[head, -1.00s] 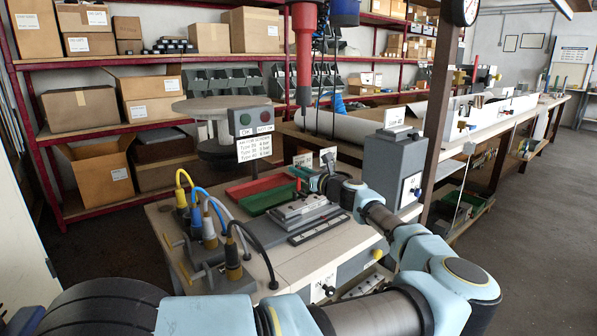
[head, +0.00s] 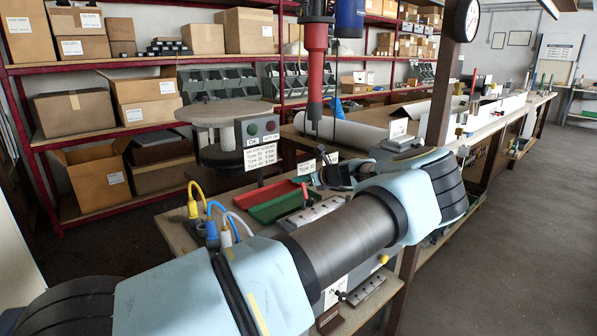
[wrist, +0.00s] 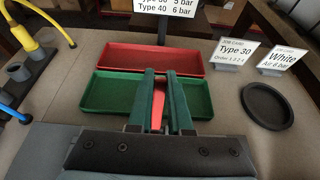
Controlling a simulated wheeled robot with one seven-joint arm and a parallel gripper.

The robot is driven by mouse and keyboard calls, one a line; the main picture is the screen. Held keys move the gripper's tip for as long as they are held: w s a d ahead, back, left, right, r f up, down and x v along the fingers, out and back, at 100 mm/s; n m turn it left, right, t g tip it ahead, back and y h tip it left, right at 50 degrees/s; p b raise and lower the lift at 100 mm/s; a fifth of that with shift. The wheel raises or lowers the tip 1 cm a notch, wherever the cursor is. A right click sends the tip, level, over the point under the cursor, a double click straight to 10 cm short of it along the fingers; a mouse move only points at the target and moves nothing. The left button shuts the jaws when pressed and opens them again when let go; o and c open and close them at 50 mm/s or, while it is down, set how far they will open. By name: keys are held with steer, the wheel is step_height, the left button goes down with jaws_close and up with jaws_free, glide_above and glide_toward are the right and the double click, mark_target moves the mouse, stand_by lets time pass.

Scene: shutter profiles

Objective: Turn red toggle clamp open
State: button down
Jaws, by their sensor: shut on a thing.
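The red toggle clamp's handle (wrist: 158,106) shows in the wrist view as a red bar between the two dark green fingers of my gripper (wrist: 160,100). The fingers are shut on it. In the head view a small upright red piece (head: 304,190), which looks like the same handle, stands at the grey fixture (head: 318,212) beside my wrist. The clamp's base and pivot are hidden, so its exact angle cannot be told. My arm covers much of the fixture in the head view.
A red tray (wrist: 190,58) and a green tray (wrist: 108,96) lie behind the fingers. Job cards (wrist: 229,51) and a round black dish (wrist: 268,105) are at right. Yellow and blue hoses (head: 193,200) rise at left. A red hanging tool (head: 315,65) is above the bench.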

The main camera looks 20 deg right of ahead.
mark_target(305, 188)
steer(key=shift+w+a+f+g+h+p, duration=0.2)
steer(key=shift+w+f+g+h+p, duration=0.15)
steer(key=shift+g+p, duration=0.4)
steer(key=shift+w+a+f+g+h+p, duration=0.15)
steer(key=shift+w+f+g+h+p, duration=0.25)
steer(key=shift+g+p, duration=0.4)
steer(key=shift+w+a+f+g+h+p, duration=0.2)
steer(key=shift+w+g+p, duration=0.25)
steer(key=shift+g+p, duration=0.3)
steer(key=c, duration=0.8)
jaws_free()
steer(key=shift+c, duration=0.2)
steer(key=b+v, duration=0.2)
steer(key=v, duration=0.4)
steer(key=shift+s+r+b, duration=0.1)
steer(key=shift+s+b, duration=0.05)
steer(key=shift+b, duration=0.2)
steer(key=shift+s+d+r, duration=0.1)
steer(key=shift+s+r, duration=0.2)
steer(key=shift+r, duration=0.15)
